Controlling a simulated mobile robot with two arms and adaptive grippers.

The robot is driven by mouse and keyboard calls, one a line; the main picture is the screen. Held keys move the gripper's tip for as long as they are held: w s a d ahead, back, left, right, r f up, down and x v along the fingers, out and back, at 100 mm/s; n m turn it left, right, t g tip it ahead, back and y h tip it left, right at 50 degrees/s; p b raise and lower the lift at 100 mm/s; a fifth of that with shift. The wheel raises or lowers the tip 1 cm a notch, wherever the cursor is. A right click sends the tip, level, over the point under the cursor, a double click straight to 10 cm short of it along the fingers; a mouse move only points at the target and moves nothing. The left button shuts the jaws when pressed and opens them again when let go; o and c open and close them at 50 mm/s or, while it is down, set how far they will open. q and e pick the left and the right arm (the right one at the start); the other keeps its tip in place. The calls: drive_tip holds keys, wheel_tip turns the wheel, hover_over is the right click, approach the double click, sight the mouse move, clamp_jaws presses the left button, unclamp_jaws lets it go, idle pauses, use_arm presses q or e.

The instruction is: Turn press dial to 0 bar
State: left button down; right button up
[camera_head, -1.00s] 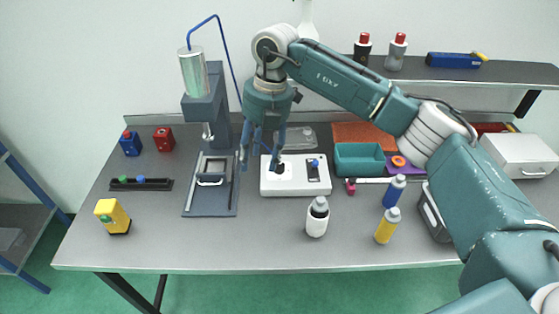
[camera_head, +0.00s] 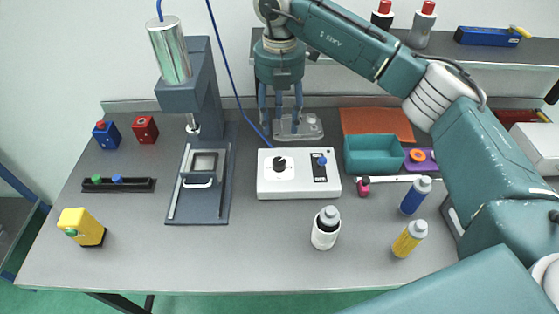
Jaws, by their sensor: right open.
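The press (camera_head: 187,85) stands on the left half of the table, with a silver cylinder on top and a dark base plate. The white control box (camera_head: 298,189) is right of it. The black dial (camera_head: 280,164) sits on a white face on the left part of the box; its exact setting is too small to read. A blue lever knob (camera_head: 321,161) is on the dark panel at the right of the box. My right gripper (camera_head: 279,132) is open, fingers pointing down, behind and above the box, apart from the dial. My left gripper is not in view.
A clear plate (camera_head: 312,128) lies behind the box. A teal bin (camera_head: 372,155) is to the right. A white-and-grey bottle (camera_head: 325,229) stands in front of the box.

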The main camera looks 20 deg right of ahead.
sight(279, 160)
wheel_tip(279, 160, down, 14)
drive_tip(key=shift+r, duration=0.2)
drive_tip(key=shift+f+p, duration=0.3)
drive_tip(key=shift+f, duration=0.15)
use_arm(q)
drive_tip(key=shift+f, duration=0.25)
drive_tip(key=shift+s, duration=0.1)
use_arm(e)
drive_tip(key=shift+w, duration=0.1)
drive_tip(key=c, duration=1.1)
